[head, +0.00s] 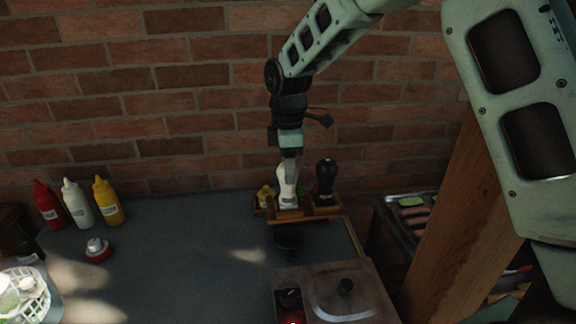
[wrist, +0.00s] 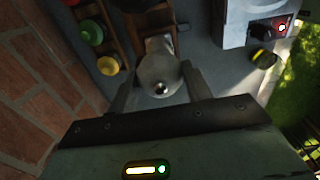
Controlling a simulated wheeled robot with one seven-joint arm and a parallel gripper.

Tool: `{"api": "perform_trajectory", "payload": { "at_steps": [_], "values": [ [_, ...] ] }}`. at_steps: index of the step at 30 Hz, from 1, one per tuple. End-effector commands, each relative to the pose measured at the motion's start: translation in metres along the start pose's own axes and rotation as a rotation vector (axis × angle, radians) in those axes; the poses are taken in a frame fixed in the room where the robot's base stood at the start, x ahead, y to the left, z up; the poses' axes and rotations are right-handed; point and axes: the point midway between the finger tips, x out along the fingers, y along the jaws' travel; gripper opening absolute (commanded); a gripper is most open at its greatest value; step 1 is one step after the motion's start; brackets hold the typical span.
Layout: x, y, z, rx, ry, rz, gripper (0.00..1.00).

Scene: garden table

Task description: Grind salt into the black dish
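The black dish (head: 287,240) sits on the grey table just in front of the rack. My gripper (head: 290,160) points down over the white grinder. In the wrist view, the white grinder (wrist: 160,72) lies between my two fingers (wrist: 160,88), with small gaps at its sides; the fingers are apart. The dish cannot be made out surely in the wrist view.
A grey burner box (head: 335,292) with a lid and knob stands at the front right. Red, white and yellow bottles (head: 78,204) stand at the left, with a small red-and-white item (head: 97,250) before them. Round coloured lids (wrist: 107,65) sit beside the white grinder. The table's middle left is clear.

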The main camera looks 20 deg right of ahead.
Motion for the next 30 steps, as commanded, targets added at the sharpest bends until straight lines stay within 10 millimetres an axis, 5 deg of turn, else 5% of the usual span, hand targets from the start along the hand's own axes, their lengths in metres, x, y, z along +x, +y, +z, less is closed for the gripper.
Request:
{"api": "perform_trajectory", "payload": {
  "at_steps": [5,16,25,30],
  "values": [
    [-0.0018,0.0002,0.0008,-0.078,0.001,-0.001,0.21],
    [-0.0027,0.0004,0.0005,-0.584,0.002,0.000,0.21],
    [-0.0014,0.0002,-0.0003,-0.593,0.003,0.001,0.21],
    [-0.0022,-0.0003,-0.0007,-0.419,0.003,0.000,0.21]
  ]
}}
